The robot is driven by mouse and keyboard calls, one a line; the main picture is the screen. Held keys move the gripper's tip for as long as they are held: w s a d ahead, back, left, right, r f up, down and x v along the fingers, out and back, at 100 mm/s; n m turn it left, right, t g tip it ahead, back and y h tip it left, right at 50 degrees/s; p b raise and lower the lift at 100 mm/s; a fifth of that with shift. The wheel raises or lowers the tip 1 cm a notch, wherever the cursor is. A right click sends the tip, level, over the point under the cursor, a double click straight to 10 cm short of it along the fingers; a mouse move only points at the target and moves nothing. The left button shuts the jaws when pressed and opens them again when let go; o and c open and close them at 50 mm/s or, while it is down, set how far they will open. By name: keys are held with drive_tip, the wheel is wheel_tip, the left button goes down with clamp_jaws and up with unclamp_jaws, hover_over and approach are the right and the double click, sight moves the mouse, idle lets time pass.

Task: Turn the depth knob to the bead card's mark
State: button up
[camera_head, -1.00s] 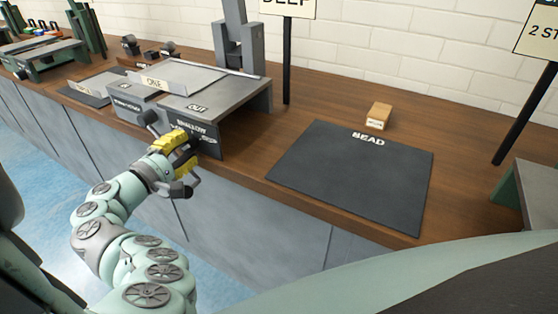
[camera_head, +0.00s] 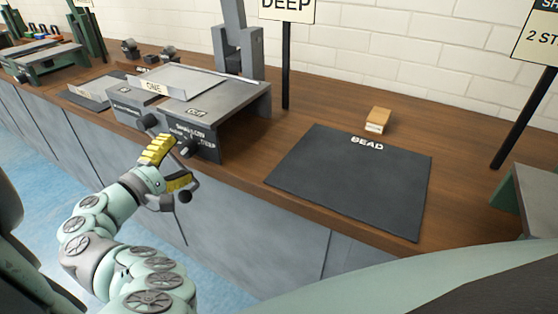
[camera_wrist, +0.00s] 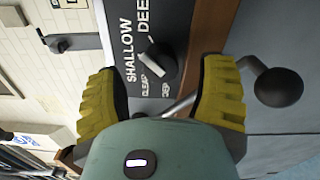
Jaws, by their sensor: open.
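The dark depth knob (camera_head: 187,148) sits on the black front panel (camera_head: 208,150) of a grey machine. In the wrist view the knob (camera_wrist: 156,66) has a pale pointer bar slanting across it, beside the words SHALLOW and DEEP. I cannot tell for sure which end of the bar marks the setting. My gripper (camera_head: 182,163) is open, with yellow padded fingers, just in front of the panel and apart from the knob. In the wrist view the fingers of my gripper (camera_wrist: 162,92) stand either side below the knob. A card on a post (camera_head: 287,9) reads DEEP; its top is cut off.
A dark mat (camera_head: 350,185) marked BEAD lies right of the machine, with a small wooden block (camera_head: 378,120) behind it. Another knob (camera_head: 148,121) is left of the depth knob. A second card (camera_head: 538,45) is cut off at right. Bare wooden worktop separates machine and mat.

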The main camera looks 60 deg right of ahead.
drive_tip(key=a, duration=0.9)
drive_tip(key=shift+s+a, duration=0.25)
drive_tip(key=shift+s, duration=0.15)
